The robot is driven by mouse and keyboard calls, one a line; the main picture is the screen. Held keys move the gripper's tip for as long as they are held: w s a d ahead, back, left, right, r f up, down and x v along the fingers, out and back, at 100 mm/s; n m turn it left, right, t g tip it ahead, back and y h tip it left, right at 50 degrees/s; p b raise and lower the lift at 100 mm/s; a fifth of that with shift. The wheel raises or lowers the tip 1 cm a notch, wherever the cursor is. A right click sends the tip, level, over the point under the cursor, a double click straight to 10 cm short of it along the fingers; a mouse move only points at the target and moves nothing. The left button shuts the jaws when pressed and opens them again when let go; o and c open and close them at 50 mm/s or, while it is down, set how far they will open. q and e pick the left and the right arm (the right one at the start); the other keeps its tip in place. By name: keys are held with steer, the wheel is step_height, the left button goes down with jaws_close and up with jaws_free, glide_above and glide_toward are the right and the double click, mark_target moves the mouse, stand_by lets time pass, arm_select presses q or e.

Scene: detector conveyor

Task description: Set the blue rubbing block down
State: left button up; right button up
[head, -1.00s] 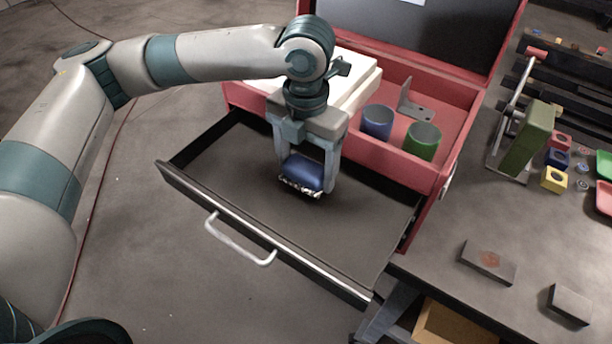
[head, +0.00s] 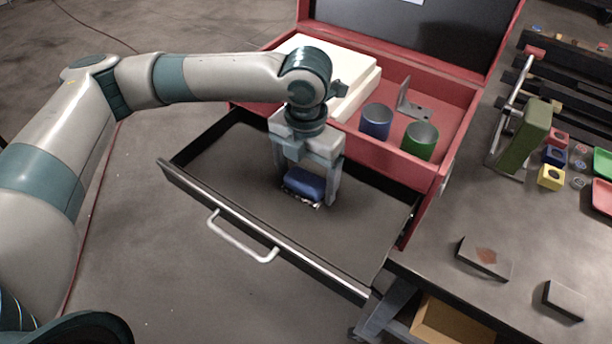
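The blue rubbing block (head: 306,184) is a blue body with a pale, ragged underside. It is between the two fingers of my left gripper (head: 306,190), which points straight down inside the open drawer (head: 240,180) of the red chest. The fingers appear shut on the block's two ends. The block is at or just above the dark drawer floor; whether it touches cannot be told. My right gripper is not in view.
The drawer's front wall and silver handle (head: 240,240) face the lower left. Above it, the red chest's tray (head: 385,160) holds a blue cup (head: 376,122), a green cup (head: 420,140) and a bracket (head: 412,104). Bare drawer floor surrounds the block.

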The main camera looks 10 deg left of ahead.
mark_target(306, 178)
arm_select(q)
steer(key=shift+o, duration=0.3)
steer(key=shift+r, duration=0.2)
steer(key=shift+r+b, duration=0.35)
steer(key=shift+r, duration=0.15)
step_height(306, 178, up, 11)
steer(key=b, duration=0.3)
steer(key=shift+b, duration=0.4)
stand_by(0.7)
